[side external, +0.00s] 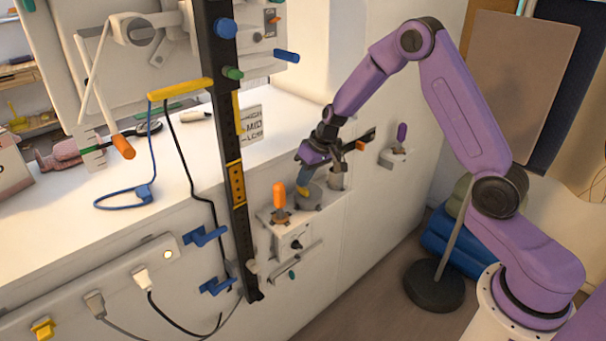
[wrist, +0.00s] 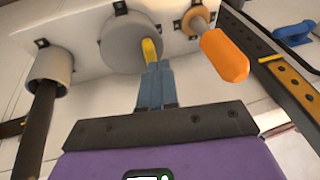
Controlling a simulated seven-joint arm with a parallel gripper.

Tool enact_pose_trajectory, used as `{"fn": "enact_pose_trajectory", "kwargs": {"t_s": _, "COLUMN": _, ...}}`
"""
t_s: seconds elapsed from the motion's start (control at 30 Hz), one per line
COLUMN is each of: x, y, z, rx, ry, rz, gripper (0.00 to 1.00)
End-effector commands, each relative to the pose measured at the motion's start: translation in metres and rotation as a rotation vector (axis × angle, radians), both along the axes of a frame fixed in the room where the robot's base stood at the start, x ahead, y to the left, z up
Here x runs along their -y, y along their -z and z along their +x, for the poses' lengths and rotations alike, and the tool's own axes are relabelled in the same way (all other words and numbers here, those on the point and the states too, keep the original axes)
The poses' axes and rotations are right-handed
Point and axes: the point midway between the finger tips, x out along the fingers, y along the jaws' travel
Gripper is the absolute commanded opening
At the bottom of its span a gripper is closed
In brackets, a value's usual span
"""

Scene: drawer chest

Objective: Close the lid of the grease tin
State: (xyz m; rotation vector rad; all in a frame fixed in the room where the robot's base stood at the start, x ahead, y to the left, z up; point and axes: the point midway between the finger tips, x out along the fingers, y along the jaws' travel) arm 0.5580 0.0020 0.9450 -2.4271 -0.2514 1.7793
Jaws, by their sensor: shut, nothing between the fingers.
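A grey round tin (side external: 308,197) sits on a small white ledge on the front of the white bench; I take it for the grease tin. It also shows in the wrist view (wrist: 125,42) as a grey disc. I cannot tell how its lid stands. My gripper (side external: 305,182) points down at the tin, its blue-grey fingers together with nothing between them. In the wrist view the fingertips (wrist: 153,66) lie at the tin's edge. A yellow piece (wrist: 149,50) shows right at the tips; whether it belongs to the tin, and whether they touch, I cannot tell.
An orange-handled knob (side external: 279,197) stands close left of the tin. A grey cup (side external: 337,180) holding a dark rod (wrist: 38,125) stands on its other side. A black upright rail (side external: 234,170) is farther left. The bench top (side external: 195,160) behind is partly clear.

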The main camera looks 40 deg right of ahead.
Motion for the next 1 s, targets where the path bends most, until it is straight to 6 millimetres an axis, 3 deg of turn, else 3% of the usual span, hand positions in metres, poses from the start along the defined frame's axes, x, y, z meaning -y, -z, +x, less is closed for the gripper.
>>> {"fn": "enact_pose_trajectory", "kwargs": {"t_s": 0.17, "x": -0.001, "y": -0.015, "z": 0.001, "rx": 0.004, "ry": 0.0, "rz": 0.001, "gripper": 0.0}}
{"fn": "enact_pose_trajectory", "kwargs": {"t_s": 0.3, "x": -0.001, "y": -0.041, "z": 0.001, "rx": 0.007, "ry": 0.0, "rz": 0.0, "gripper": 0.0}}
{"fn": "enact_pose_trajectory", "kwargs": {"t_s": 0.7, "x": -0.027, "y": -0.106, "z": -0.022, "rx": 0.004, "ry": 0.0, "rz": 0.0, "gripper": 0.0}}
{"fn": "enact_pose_trajectory", "kwargs": {"t_s": 1.0, "x": -0.037, "y": -0.128, "z": -0.031, "rx": -0.001, "ry": -0.005, "rz": -0.001, "gripper": 0.0}}
